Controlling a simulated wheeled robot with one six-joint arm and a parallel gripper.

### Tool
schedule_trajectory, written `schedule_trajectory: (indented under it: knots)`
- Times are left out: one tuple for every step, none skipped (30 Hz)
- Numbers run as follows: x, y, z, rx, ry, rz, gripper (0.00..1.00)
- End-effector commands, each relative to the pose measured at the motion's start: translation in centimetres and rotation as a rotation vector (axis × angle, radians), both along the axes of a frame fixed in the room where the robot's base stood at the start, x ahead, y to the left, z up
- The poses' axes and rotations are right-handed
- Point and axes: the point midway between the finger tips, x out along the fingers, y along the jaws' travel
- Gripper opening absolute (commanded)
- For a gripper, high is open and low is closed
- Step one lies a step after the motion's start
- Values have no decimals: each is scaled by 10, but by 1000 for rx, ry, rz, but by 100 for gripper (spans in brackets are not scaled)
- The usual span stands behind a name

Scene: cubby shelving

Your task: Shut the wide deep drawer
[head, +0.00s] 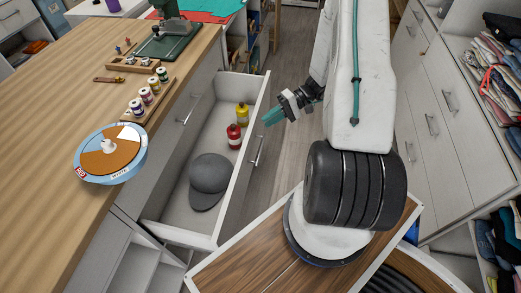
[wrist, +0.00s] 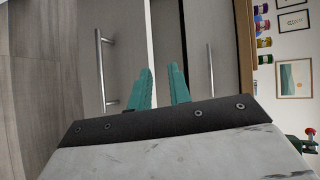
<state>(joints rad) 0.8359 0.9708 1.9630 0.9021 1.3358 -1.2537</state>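The wide deep drawer (head: 237,185) is pulled out from the wooden-topped counter in the head view. Its bar handle (head: 257,150) is on the outer face. The handle also shows in the wrist view (wrist: 104,70), left of the fingers. A grey cap (head: 209,180), a red bottle (head: 234,136) and a yellow bottle (head: 242,113) are inside the drawer. My gripper (head: 270,118) is just outside the drawer front, near its far end. In the wrist view its teal fingers (wrist: 162,75) are apart with nothing between them, pointing toward the drawer's upper edge. Contact cannot be told.
A closed drawer with a handle (wrist: 210,68) is behind the open one in the wrist view. The counter (head: 60,130) bears a round blue-rimmed board (head: 108,158) and several small jars. Another cabinet (head: 440,105) stands at the right. Floor (head: 288,60) shows beyond my gripper.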

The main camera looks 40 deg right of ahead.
Motion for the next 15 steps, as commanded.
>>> schedule_trajectory:
  knots:
    - [-7, -7, -26, 35, -9, -51, 19]
    - [-10, -9, -39, 49, -20, -76, 19]
    - [-14, -13, -55, 66, -35, -110, 19]
    - [-17, -15, -66, 77, -45, -133, 19]
    - [-20, -17, -77, 87, -54, -156, 19]
    - [-23, -19, -89, 97, -66, -183, 19]
    - [-26, -20, -97, 103, -74, -201, 19]
    - [-28, -20, -104, 110, -80, -216, 19]
    - [-31, -21, -112, 115, -89, -235, 19]
    - [-32, -22, -116, 118, -93, -246, 19]
    - [-34, -22, -120, 121, -97, -254, 19]
    - [-35, -22, -124, 123, -102, -262, 19]
    - [-35, -21, -126, 125, -103, -268, 19]
    - [-34, -20, -128, 126, -105, -271, 19]
    - [-33, -17, -130, 126, -106, -273, 19]
